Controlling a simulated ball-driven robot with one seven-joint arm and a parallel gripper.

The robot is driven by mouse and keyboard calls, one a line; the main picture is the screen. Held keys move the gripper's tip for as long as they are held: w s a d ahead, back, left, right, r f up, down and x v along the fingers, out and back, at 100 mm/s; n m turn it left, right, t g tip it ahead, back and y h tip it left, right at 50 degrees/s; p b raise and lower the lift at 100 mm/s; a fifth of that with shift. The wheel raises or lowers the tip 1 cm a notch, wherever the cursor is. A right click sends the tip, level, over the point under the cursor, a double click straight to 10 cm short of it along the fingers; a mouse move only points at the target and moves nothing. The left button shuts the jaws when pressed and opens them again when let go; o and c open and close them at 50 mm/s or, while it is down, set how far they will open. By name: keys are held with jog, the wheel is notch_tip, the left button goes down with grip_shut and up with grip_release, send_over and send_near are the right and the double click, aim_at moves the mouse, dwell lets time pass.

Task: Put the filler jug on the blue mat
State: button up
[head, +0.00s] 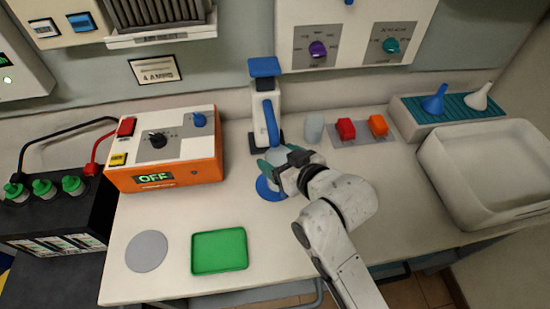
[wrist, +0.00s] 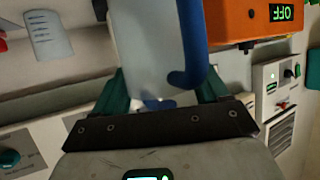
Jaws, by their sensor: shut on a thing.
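The filler jug is a pale, translucent vessel (wrist: 148,45) with a blue handle (wrist: 194,45) in the wrist view. My gripper (wrist: 162,90) is shut on it, with one green finger on each side. I cannot tell whether the jug touches the mat.
A white stand (head: 265,100) with a blue top is just behind my gripper. An orange charger (head: 165,174) stands left. A green tray (head: 219,265) and grey disc (head: 147,251) lie front left. A white basin (head: 440,176) is far right.

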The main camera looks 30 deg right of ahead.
aim_at(272, 161)
jog(key=shift+w+a, duration=0.15)
jog(key=shift+w, duration=0.8)
jog(key=shift+f+p, duration=0.35)
jog(key=shift+f, duration=1.4)
jog(key=shift+f, duration=0.15)
jog(key=o, duration=1.4)
jog(key=shift+r, duration=0.2)
jog(key=b+v, duration=0.1)
jog(key=v, duration=1.1)
jog(key=shift+f, duration=0.1)
